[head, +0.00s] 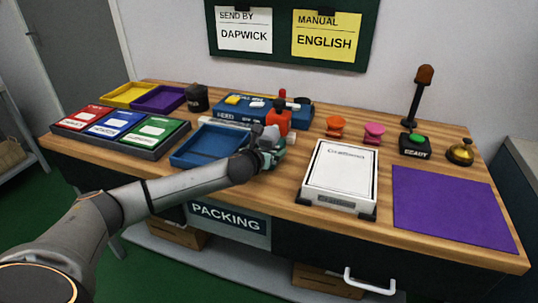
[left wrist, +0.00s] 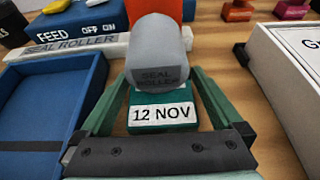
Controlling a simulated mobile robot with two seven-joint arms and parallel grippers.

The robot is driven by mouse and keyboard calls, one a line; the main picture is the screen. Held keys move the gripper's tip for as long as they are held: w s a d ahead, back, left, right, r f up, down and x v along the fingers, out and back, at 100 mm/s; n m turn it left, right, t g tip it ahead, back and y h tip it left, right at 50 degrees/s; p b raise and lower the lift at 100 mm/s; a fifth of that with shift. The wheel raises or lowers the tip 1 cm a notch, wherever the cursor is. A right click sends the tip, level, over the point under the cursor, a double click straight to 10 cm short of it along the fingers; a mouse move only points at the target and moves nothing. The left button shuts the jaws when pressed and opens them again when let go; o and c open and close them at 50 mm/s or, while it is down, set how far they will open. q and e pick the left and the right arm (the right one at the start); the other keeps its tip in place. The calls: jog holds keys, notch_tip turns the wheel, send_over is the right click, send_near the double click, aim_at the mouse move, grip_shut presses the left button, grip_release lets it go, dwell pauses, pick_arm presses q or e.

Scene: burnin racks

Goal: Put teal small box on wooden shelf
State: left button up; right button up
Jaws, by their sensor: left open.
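A small teal box (left wrist: 162,113) with a white label reading 12 NOV shows in the left wrist view, between the two green fingers of my left gripper (left wrist: 160,84). The fingers are spread, with visible space on both sides of the box. In the head view my left gripper (head: 268,156) is low over the table's front middle; the box is mostly hidden there. A grey seal roller (left wrist: 158,50) stands right behind the box; whether they touch is unclear. No wooden shelf is clearly recognisable. My right gripper is out of view.
A blue tray (head: 208,146) lies left of my gripper, a white framed board (head: 341,175) right of it. Behind are a blue feed unit (head: 240,106) and a red-orange item (head: 278,117). A purple mat (head: 452,208) is empty. Wooden crates (head: 175,233) sit below the table.

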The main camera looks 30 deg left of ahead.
pick_arm(q)
jog(key=shift+w+a+f, duration=0.15)
jog(key=shift+w+f, duration=0.1)
jog(key=shift+w, duration=0.35)
jog(key=c, duration=1.3)
jog(key=shift+r, duration=0.1)
